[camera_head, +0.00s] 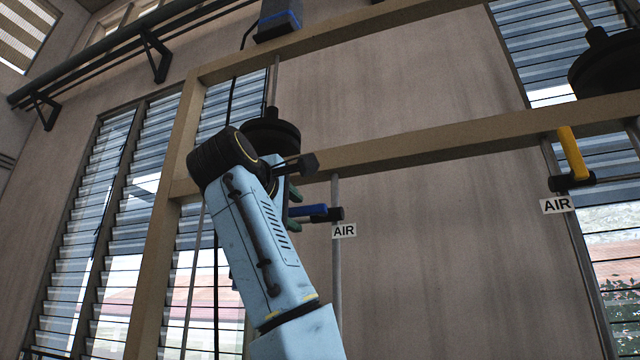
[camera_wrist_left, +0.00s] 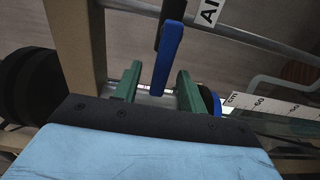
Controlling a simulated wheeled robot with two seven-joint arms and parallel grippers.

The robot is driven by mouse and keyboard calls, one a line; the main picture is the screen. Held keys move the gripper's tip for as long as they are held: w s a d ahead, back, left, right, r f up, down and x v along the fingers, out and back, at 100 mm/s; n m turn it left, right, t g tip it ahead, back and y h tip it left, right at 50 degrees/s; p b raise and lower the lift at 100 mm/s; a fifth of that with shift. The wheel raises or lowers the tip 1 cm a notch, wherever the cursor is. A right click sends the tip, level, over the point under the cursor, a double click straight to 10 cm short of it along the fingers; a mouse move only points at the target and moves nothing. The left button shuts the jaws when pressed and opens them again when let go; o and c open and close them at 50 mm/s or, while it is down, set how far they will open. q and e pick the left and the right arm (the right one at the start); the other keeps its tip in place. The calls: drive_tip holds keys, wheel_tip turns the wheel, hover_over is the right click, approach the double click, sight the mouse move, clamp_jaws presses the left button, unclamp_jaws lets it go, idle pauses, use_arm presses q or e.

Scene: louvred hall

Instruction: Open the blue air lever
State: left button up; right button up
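The blue air lever (camera_head: 308,211) sticks out to the left from a dark valve on a vertical grey pipe, beside a white AIR label (camera_head: 344,230). In the left wrist view the blue lever (camera_wrist_left: 168,58) reaches down between the two green fingers of my left gripper (camera_wrist_left: 160,88). The fingers are apart, with a gap on both sides of the lever. In the head view my left gripper (camera_head: 294,208) is at the lever's left end, partly hidden behind my light blue arm. My right gripper does not show.
A tan horizontal beam (camera_head: 420,148) runs just above the blue lever. A black round thing (camera_head: 272,132) is close behind my wrist. A ruler-like scale (camera_wrist_left: 275,108) shows in the wrist view.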

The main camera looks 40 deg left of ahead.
use_arm(q)
drive_tip(key=b+v, duration=0.2)
drive_tip(key=v, duration=0.5)
drive_tip(key=shift+b, duration=0.3)
drive_tip(key=shift+r, duration=0.1)
